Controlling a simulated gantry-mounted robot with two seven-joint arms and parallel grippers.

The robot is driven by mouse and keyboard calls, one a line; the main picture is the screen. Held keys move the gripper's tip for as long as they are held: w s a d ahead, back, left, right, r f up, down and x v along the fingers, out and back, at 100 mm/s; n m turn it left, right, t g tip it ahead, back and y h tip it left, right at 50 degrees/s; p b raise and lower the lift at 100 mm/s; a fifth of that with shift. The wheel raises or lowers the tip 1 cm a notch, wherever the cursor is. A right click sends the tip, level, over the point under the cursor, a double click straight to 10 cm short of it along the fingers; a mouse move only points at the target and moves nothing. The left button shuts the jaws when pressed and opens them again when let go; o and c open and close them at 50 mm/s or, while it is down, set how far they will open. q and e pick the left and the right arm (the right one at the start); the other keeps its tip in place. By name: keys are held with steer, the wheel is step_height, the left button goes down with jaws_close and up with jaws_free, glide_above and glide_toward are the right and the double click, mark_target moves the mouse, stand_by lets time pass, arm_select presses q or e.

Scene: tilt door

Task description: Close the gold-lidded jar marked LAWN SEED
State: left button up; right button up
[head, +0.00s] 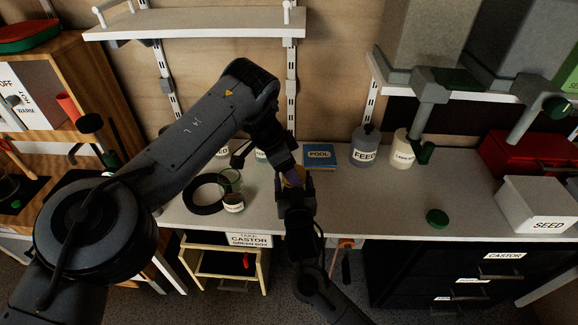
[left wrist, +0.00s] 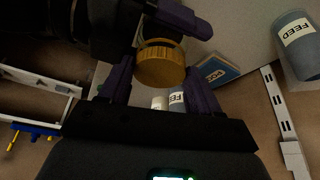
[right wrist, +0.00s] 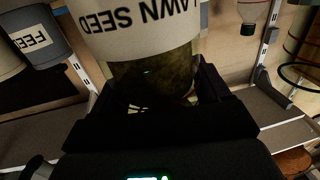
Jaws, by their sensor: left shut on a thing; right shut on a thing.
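The gold lid (left wrist: 160,66) sits between the purple-tipped fingers of my left gripper (left wrist: 162,88), which is shut on it. In the head view the lid (head: 293,176) is mostly hidden behind my left gripper (head: 287,170). The jar marked LAWN SEED (right wrist: 142,38), a glass jar with a white label and brown contents, is held in my right gripper (right wrist: 150,95). In the head view my right gripper (head: 297,190) is just below the left one, over the bench's front. The jar's rim is hidden, so I cannot tell whether the lid is seated.
A FEED jar (head: 365,148), a blue POOL box (head: 319,157) and a cream pot (head: 401,149) stand at the back of the bench. A glass jar (head: 230,182) and a black ring (head: 203,193) are at left. A green lid (head: 437,218) lies at right, near the SEED bin (head: 540,207).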

arm_select(q)
steer(key=shift+f, duration=0.25)
steer(key=o, duration=0.6)
arm_select(e)
jaws_close()
arm_select(q)
steer(key=o, duration=0.4)
steer(key=shift+s+d, duration=0.1)
steer(key=shift+s, duration=0.05)
steer(key=shift+s, duration=0.1)
step_height(320, 180, up, 4)
steer(key=shift+d, duration=0.1)
arm_select(e)
steer(key=shift+d+f, duration=0.15)
steer(key=shift+f, duration=0.2)
arm_select(q)
steer(key=shift+r, duration=0.3)
arm_select(e)
steer(key=shift+w, duration=0.1)
arm_select(q)
steer(key=shift+w, duration=0.2)
arm_select(e)
steer(key=shift+r, duration=0.1)
